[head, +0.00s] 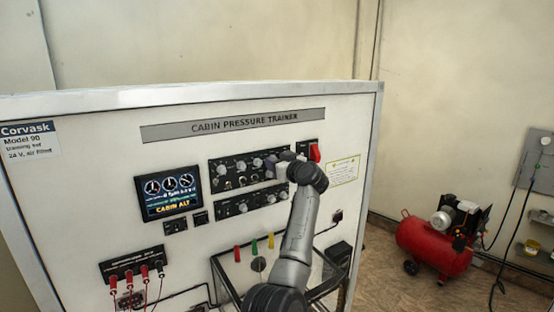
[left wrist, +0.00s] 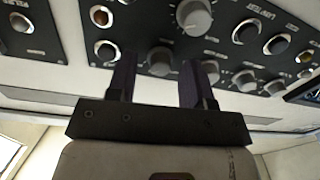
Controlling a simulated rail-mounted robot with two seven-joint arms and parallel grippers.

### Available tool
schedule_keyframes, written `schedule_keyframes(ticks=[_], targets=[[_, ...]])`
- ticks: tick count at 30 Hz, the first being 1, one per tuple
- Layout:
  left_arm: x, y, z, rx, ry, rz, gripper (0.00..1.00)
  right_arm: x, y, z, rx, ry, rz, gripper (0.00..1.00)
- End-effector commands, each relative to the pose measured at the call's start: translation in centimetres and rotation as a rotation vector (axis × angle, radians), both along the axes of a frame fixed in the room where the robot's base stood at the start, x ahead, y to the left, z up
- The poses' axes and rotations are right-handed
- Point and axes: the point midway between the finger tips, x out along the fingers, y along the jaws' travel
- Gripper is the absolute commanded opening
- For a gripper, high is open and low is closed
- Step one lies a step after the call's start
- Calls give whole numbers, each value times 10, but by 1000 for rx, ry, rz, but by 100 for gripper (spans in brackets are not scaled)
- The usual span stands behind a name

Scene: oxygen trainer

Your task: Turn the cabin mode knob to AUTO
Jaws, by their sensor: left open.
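The cabin pressure trainer panel (head: 236,124) stands upright in front of me, with an upper and a lower strip of knobs and switches. My left gripper (head: 270,167) is at the right part of the upper strip and hides some controls there. In the left wrist view my left gripper (left wrist: 158,68) is open, with its two dark fingers apart. A small round knob (left wrist: 160,60) shows between the fingers; contact cannot be told. A larger grey knob (left wrist: 195,17) with a pointer lies just beyond the fingertips. The labels are too blurred to tell which knob is cabin mode.
A red switch guard (head: 315,152) is close to the right of the gripper. A lit display (head: 168,192) reads CABIN ALT. Red, green and yellow posts (head: 254,246) stand below the strips. A red compressor (head: 434,245) stands on the floor to the right.

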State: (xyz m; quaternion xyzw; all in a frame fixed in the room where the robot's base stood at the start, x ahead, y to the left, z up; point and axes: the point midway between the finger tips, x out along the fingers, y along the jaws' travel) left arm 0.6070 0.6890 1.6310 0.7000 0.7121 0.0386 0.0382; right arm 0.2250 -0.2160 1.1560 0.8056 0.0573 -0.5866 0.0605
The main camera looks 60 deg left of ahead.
Motion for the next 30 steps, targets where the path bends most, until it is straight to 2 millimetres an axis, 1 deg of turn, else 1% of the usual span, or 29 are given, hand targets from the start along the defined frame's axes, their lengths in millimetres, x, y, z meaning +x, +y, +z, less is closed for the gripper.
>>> schedule_keyframes(ticks=[11, 26, 30], targets=[[0, 3, 0, 0, 0, 0, 47, 0, -3, 1, -8, 0, 6, 43], [0, 3, 0, 0, 0, 0, 0, 0, -1, 1, -4, -1, 2, 43], [0, 3, 0, 0, -4, 0, 0, 0, 0, 1, -1, 0, 0, 43]])
